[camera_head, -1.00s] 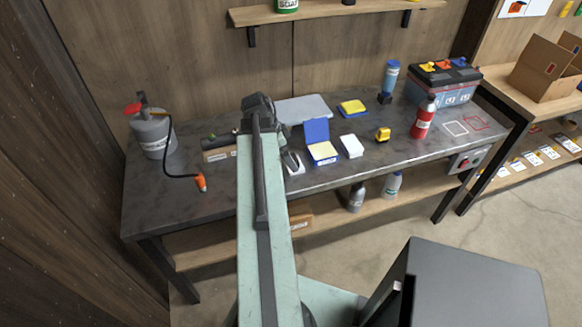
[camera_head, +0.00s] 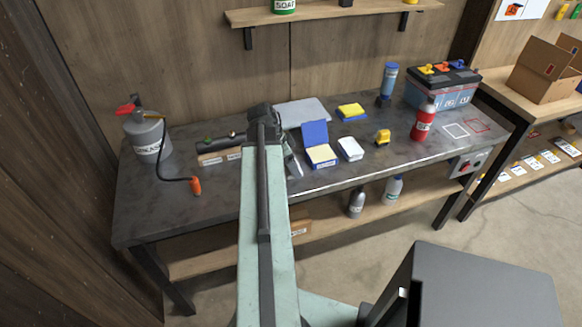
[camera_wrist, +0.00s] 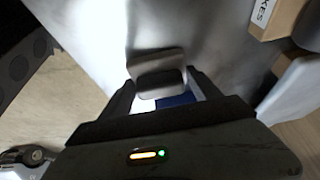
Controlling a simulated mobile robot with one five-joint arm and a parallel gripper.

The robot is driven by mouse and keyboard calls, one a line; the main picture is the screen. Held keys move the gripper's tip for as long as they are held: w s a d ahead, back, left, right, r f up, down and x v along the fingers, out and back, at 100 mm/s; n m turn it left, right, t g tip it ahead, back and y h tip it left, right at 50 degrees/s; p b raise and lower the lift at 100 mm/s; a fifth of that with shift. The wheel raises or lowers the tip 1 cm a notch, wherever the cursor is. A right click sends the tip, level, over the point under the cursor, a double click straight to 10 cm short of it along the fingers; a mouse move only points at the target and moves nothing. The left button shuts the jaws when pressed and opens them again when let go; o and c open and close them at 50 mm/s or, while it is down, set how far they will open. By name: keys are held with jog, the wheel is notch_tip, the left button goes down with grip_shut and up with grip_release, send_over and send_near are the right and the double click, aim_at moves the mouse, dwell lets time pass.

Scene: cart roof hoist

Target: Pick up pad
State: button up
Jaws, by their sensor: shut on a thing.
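My gripper (camera_wrist: 160,88) is shut on a small rounded block, the pad (camera_wrist: 156,66), which looks grey in shadow in the wrist view. The pad's near side is dark and its upper face is paler. Something blue and white shows behind it between the fingers. In the head view, my gripper (camera_head: 290,160) is over the middle of the workbench, left of an open blue box (camera_head: 316,135) with a cream-coloured block inside. My arm hides most of the pad there, so its height above the bench is hard to tell.
The workbench (camera_head: 225,205) also holds a white block (camera_head: 350,149), a blue-and-yellow sponge (camera_head: 351,112), a yellow item (camera_head: 382,137), a red bottle (camera_head: 423,121), a battery (camera_head: 443,86) and a grey sprayer can (camera_head: 146,138). The bench's front left is clear.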

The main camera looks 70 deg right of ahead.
jog(key=shift+r, duration=0.15)
notch_tip(320, 180, up, 10)
jog(key=p, duration=1)
